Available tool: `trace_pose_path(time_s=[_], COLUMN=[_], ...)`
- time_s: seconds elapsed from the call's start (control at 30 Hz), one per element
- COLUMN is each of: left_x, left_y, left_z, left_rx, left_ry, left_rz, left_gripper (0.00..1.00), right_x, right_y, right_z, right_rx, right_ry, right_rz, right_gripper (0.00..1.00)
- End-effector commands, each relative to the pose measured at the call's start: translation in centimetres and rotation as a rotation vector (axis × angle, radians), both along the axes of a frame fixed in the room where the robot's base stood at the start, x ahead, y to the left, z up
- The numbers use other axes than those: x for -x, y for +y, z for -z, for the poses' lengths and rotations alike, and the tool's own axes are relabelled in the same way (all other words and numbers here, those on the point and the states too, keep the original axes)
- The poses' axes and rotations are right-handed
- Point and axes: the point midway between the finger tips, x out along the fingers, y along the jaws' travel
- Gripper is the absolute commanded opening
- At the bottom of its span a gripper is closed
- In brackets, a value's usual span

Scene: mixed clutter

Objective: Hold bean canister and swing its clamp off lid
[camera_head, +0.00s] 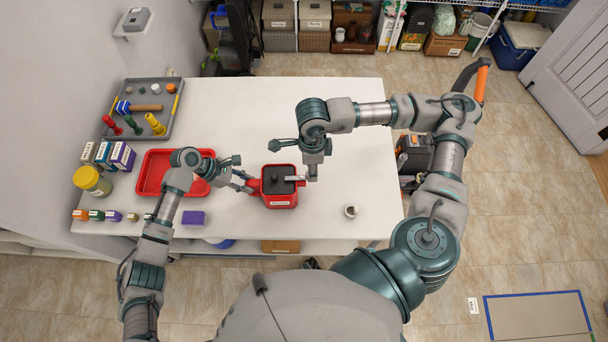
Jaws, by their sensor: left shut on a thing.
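The bean canister (281,200) is a red, squarish container standing upright on the white table, with a pale label on its front. Its dark grey lid (275,187) has a small knob on top. A light metal piece, apparently the clamp (294,178), lies at the lid's right edge. My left gripper (249,184) is shut on the canister at its left side. My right gripper (307,176) points down at the canister's right edge, beside the clamp. Its fingers are too small to tell whether they are open or touch the clamp.
A red tray (150,181) lies left of the canister, partly behind my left arm. A grey tray (172,128) holds tools and coloured pieces. Small boxes, a yellow jar (92,181) and a purple box (194,218) stand at left. A small cup (351,212) stands right; the table around it is clear.

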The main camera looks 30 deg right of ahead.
Motion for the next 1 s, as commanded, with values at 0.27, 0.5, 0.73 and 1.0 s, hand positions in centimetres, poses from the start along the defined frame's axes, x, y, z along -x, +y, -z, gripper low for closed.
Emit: trace_pose_path(time_s=[0.27,0.5,0.73,1.0], left_x=[0.3,0.3,0.3,0.3], left_y=[0.4,0.4,0.4,0.4], left_z=[0.9,0.9,0.9,0.9], left_rx=[-0.017,-0.017,-0.017,-0.017], left_ry=[0.008,0.008,0.008,0.008], left_rz=[0.000,0.000,0.000,0.000], left_gripper=[0.00,0.00,0.00,0.00], right_x=[-1.7,-1.6,-1.6,-1.7], right_y=[-0.2,-0.2,-0.1,-0.1], right_z=[-0.7,2.5,4.9,5.5], right_rx=[0.017,0.016,0.014,0.014], right_ry=[-0.057,-0.054,-0.054,-0.057], right_rz=[0.020,0.020,0.019,0.018], right_gripper=[0.38,0.38,0.38,0.38])
